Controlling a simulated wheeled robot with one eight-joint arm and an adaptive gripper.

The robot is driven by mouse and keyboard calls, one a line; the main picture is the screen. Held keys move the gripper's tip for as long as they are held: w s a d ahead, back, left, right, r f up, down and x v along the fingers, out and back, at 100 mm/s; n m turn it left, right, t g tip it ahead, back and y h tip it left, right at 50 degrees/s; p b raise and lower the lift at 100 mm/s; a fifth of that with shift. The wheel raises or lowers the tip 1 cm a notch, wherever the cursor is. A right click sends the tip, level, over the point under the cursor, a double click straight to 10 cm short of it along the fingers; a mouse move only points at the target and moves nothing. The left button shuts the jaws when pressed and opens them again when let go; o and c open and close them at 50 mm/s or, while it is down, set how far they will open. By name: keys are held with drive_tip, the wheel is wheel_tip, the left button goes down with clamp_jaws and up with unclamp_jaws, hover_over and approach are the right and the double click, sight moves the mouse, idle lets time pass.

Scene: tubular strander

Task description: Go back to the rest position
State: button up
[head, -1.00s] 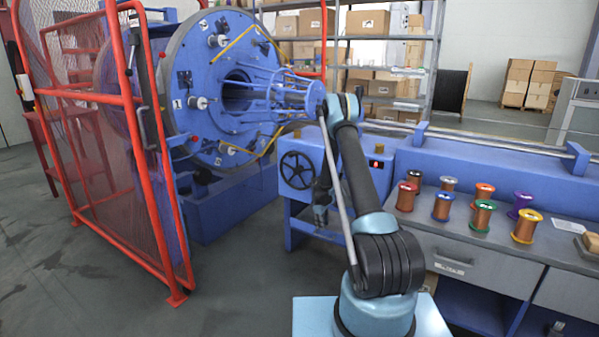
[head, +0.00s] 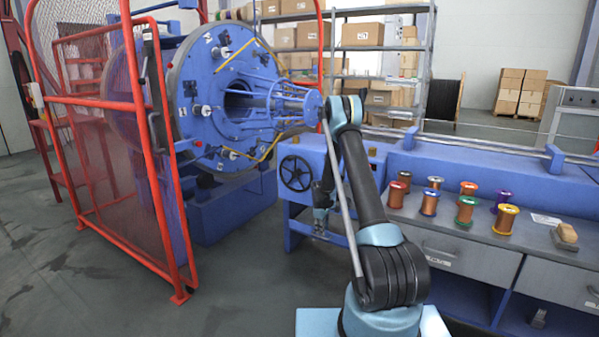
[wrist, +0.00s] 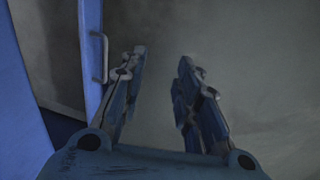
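My gripper (wrist: 162,60) hangs pointing down in the wrist view, its two fingers spread apart with only grey floor between them. It is open and empty. In the head view my gripper (head: 321,228) is small and partly hidden by my arm, in front of the blue machine bench (head: 390,172). My arm is bent, with its elbow raised near the bench. The blue strander disc (head: 222,95) stands to the left of my arm.
A red guard frame (head: 172,215) with mesh stands open at the left. Several wire spools (head: 465,210) stand on the grey drawer counter (head: 520,232) at the right, beside a brush-like block (head: 566,233). A handwheel (head: 295,173) sits on the bench. The floor in front is clear.

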drive_tip(key=s+d+r+m, duration=0.1)
drive_tip(key=s+r, duration=0.3)
drive_tip(key=r, duration=0.6)
drive_tip(key=s+d+r+m, duration=0.15)
drive_tip(key=s+r, duration=0.25)
drive_tip(key=r, duration=0.6)
drive_tip(key=s+d+r+m, duration=0.2)
drive_tip(key=s+r+m, duration=0.1)
drive_tip(key=s+r, duration=1.15)
drive_tip(key=s+d+r+m, duration=0.2)
drive_tip(key=s+m, duration=0.1)
drive_tip(key=s, duration=1.6)
drive_tip(key=s+f+m+y, duration=0.1)
drive_tip(key=s+f, duration=0.4)
drive_tip(key=s, duration=1)
drive_tip(key=shift+s+d+f+m, duration=0.25)
drive_tip(key=shift+s+f+m, duration=0.15)
drive_tip(key=shift+m, duration=0.35)
